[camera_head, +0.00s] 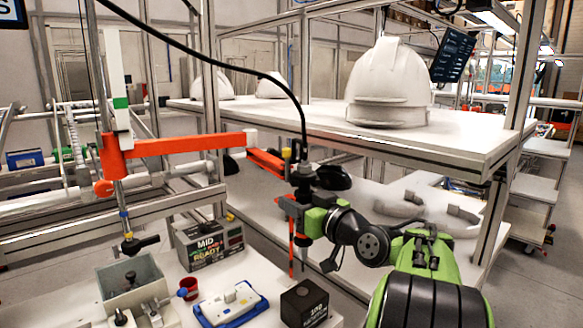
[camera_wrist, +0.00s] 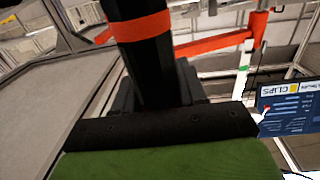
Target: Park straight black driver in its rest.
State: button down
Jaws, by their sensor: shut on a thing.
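The straight black driver (camera_head: 303,173) hangs upright on a black cable below the orange arm's end. My gripper (camera_head: 302,212) is shut on it, and the driver's lower part shows below the jaws, above the bench. In the wrist view the driver (camera_wrist: 148,62) is a thick black cylinder with an orange band, held at the jaws (camera_wrist: 158,100); its ends are out of view there. A small red cup (camera_head: 188,288) stands on the bench at lower left of my gripper. I cannot tell whether it is the driver's rest.
The white bench holds a grey bin (camera_head: 130,283), a box marked MID READY (camera_head: 210,243), a blue-and-white tray (camera_head: 231,303) and a black box (camera_head: 304,303). An orange arm (camera_head: 175,146) crosses above. White helmet shells (camera_head: 388,85) stand on the shelf (camera_head: 455,138) behind.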

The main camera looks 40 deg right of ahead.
jog(key=shift+r, duration=0.4)
